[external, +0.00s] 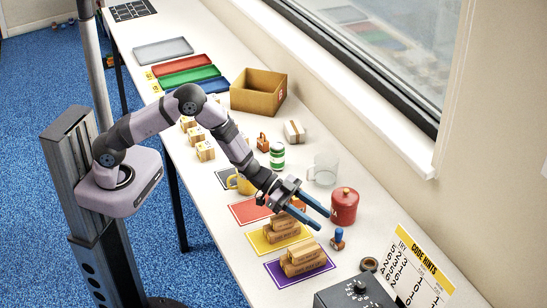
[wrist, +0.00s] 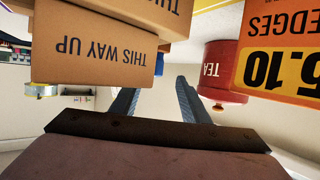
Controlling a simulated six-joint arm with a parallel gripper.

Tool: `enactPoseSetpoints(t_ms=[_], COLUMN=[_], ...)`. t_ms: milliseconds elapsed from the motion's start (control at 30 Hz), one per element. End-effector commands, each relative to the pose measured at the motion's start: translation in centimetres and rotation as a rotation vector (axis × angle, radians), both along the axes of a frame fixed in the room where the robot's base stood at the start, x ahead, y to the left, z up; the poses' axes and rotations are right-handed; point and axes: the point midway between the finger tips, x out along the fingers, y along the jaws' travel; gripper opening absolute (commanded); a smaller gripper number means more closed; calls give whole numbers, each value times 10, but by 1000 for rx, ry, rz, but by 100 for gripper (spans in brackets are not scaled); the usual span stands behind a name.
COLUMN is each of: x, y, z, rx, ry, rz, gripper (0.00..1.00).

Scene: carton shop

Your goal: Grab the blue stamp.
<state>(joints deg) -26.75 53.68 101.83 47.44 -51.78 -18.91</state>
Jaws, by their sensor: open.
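The blue stamp (external: 338,236) stands upright on the white table, with a blue handle on a brownish base, right of the purple mat. My gripper (external: 325,220) is open and empty. Its two blue fingers point towards the stamp, with the tips a short way behind and left of it in the external view. In the wrist view, my gripper (wrist: 157,87) shows spread fingers with nothing between them. A small blue patch beside the cartons there may be the stamp, but I cannot tell.
Brown cartons (external: 304,258) are stacked on the purple mat (external: 272,270), with more on the yellow mat. A red tea canister (external: 344,206) stands close behind the stamp. A dark control box (external: 355,292) and a code-hints board (external: 418,268) are in front.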

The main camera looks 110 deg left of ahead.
Motion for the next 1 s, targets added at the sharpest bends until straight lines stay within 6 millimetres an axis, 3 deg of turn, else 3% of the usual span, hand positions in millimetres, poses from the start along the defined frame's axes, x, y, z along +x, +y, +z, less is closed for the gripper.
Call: enactPoseSetpoints(t_ms=[333, 700, 1000], x=[10, 44, 53], y=[-3, -15, -17], z=[-3, -15, -19], rx=[-1, 0, -1], ry=[1, 1, 0], rz=[0, -1, 0], gripper=[42, 42, 42])
